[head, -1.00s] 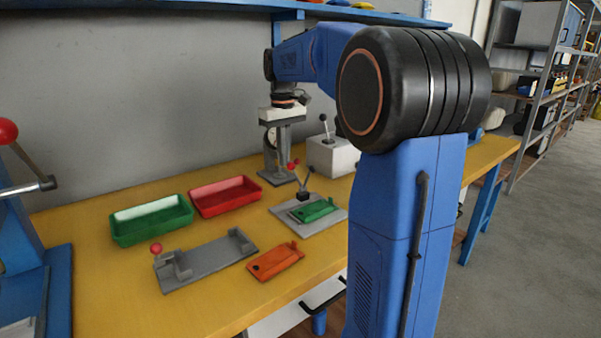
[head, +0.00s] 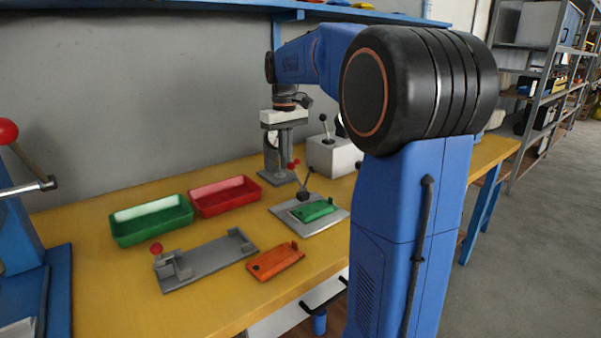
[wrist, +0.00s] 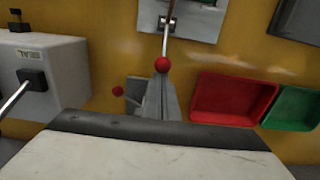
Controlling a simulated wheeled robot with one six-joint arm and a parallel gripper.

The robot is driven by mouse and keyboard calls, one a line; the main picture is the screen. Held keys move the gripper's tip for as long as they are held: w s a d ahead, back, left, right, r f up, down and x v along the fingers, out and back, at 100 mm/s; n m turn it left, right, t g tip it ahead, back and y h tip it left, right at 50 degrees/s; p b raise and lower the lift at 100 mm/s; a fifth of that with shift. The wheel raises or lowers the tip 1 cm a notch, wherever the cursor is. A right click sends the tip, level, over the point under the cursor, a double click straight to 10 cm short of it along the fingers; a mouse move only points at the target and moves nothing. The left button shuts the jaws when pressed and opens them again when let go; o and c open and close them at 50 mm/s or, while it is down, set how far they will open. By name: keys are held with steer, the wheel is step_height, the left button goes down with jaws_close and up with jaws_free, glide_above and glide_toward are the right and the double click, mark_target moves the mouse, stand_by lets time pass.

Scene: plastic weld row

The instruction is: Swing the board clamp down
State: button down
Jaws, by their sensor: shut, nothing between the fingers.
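The board clamp (head: 304,193) stands at the back of a grey plate (head: 335,217) with a green board (head: 314,210) on it. Its lever is up. In the wrist view the lever rises toward the camera from the clamp's base (wrist: 166,20) and ends in a red ball (wrist: 162,64). My gripper (head: 285,150) points down behind the clamp, in front of the gauge stand. Its shut, empty fingers (wrist: 161,88) are close to the red ball in the wrist view. I cannot tell whether they touch.
A gauge stand (head: 275,177) with a red knob (wrist: 117,90) is close to my gripper. A white box with a lever (head: 335,157) stands right of it. Red (head: 225,195) and green (head: 151,221) trays, a grey fixture (head: 212,260) and an orange board (head: 275,261) lie on the table.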

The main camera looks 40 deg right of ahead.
mark_target(292, 164)
steer(key=shift+s+r, duration=0.1)
steer(key=shift+r, duration=0.05)
steer(key=shift+s, duration=0.7)
steer(key=shift+s+r, duration=0.5)
steer(key=shift+s, duration=0.4)
stand_by(0.3)
steer(key=shift+s+d+r, duration=0.1)
steer(key=shift+s+r, duration=0.1)
steer(key=shift+s, duration=0.5)
